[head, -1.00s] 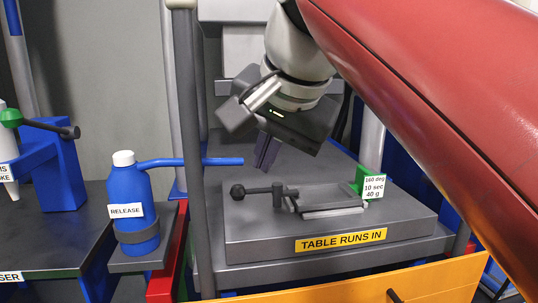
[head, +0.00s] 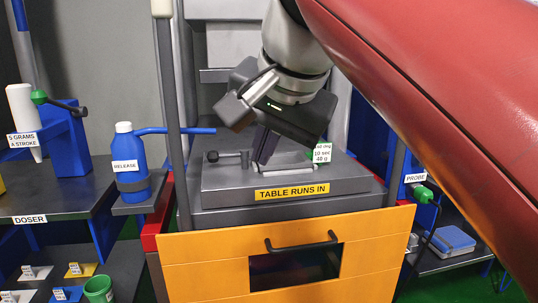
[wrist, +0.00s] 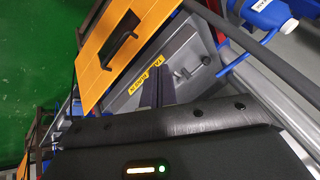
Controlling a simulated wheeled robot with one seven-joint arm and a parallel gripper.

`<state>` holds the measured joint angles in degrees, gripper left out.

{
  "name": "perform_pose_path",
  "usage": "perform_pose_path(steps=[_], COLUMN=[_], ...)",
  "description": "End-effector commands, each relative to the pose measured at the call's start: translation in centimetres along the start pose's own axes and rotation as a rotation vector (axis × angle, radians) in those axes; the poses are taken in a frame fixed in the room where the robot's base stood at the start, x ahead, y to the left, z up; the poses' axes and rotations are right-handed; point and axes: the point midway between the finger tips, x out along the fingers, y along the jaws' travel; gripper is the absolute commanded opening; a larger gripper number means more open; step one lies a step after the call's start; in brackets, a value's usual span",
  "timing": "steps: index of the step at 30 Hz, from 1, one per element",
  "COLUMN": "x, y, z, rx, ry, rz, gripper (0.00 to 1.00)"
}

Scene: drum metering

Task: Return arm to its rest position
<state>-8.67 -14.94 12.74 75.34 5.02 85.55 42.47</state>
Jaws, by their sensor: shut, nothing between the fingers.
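My gripper (head: 264,146) is shut and empty, its dark fingers pointing down in front of the grey sliding table (head: 225,188) labelled "TABLE RUNS IN". In the head view the fingers overlap the small fixture on the table, and I cannot tell the gap between them. In the wrist view my gripper (wrist: 163,92) shows its fingers together, with the grey table (wrist: 190,50) beyond them. My red arm crosses the right side of the head view and hides part of the machine.
An orange front (head: 205,258) with a black handle is below the table. A blue RELEASE bottle (head: 130,182) with a blue lever stands left. The doser bench (head: 75,185) is further left. A green-ended probe (head: 424,194) and blue box (head: 453,242) are right.

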Motion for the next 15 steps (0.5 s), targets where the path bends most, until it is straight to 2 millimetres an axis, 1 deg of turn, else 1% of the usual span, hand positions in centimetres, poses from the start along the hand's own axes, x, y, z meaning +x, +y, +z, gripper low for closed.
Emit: perform_pose_path(steps=[8, 11, 15], x=[1.9, 2.9, 4.7], y=[2.7, 4.2, 7.1], z=[0.4, 0.7, 1.4], rx=[-0.039, -0.061, -0.100], ry=[0.015, 0.022, 0.032], rz=[0.037, 0.056, 0.089], gripper=[0.00, 0.00, 0.00])
